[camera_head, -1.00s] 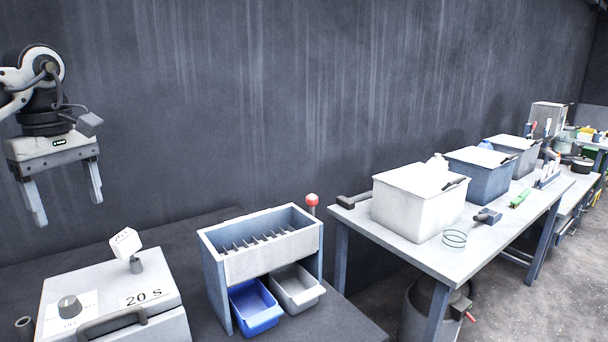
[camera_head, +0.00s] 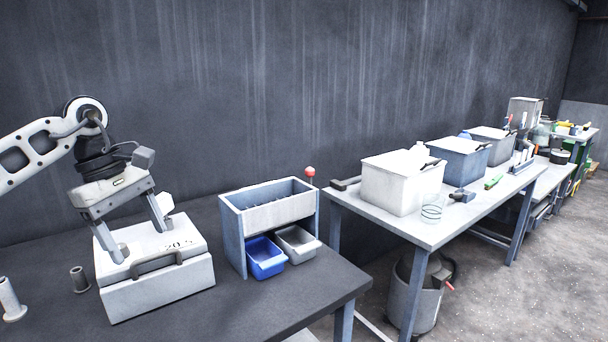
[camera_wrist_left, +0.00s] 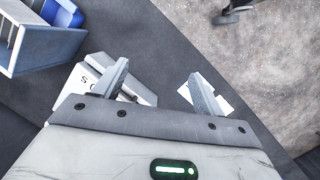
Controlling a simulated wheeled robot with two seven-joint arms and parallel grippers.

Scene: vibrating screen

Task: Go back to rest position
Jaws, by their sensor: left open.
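My left gripper (camera_head: 140,240) is open, with its two fingers apart and nothing between them. In the head view it hangs in front of the white box marked "20 S" (camera_head: 160,290), hiding part of its top. In the left wrist view the open fingers (camera_wrist_left: 160,88) show over the dark table, with a part of the white box (camera_wrist_left: 85,88) behind one finger. Whether the fingers touch the box cannot be told. My right gripper is in neither view.
A grey screen unit (camera_head: 270,212) with a blue bin (camera_head: 265,262) and a grey bin (camera_head: 298,245) stands right of the box. Small grey cylinders (camera_head: 79,280) stand at the left. A second table (camera_head: 420,235) holds several lidded bins. The dark table's front right is clear.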

